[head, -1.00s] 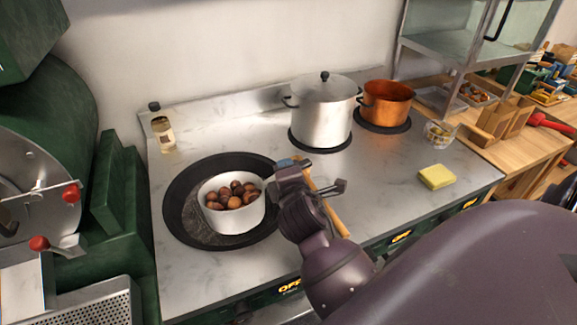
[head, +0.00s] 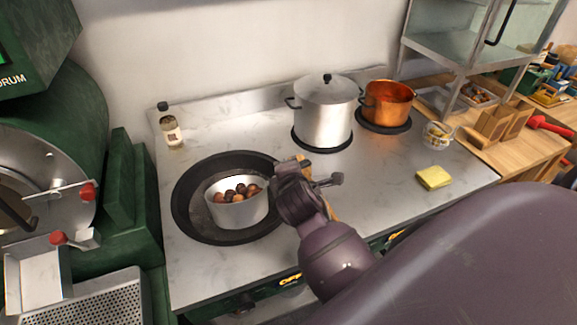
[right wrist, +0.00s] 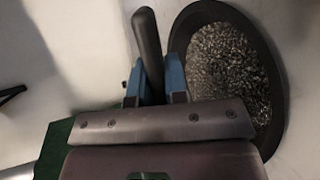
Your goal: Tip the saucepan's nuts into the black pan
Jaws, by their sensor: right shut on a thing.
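The white-sided saucepan (head: 240,212) holds several brown nuts (head: 238,192) and is over the black pan (head: 183,205). Its rim looks tilted slightly toward the back. Whether its base touches the black pan is unclear. My right gripper (head: 299,165) is beside the saucepan's right side, its fingers partly hidden by my wrist. In the right wrist view, its blue fingers (right wrist: 154,84) are shut on a dark handle (right wrist: 147,45), which fits the saucepan's handle. The black pan's speckled interior (right wrist: 230,75) shows there without visible nuts. My left gripper is not in view.
A lidded steel pot (head: 323,115) and a copper pot (head: 387,105) stand at the back. A bottle (head: 171,130) is behind the black pan. A yellow sponge (head: 434,178) and glass bowl (head: 437,136) lie right. Green machinery (head: 135,210) borders the counter's left.

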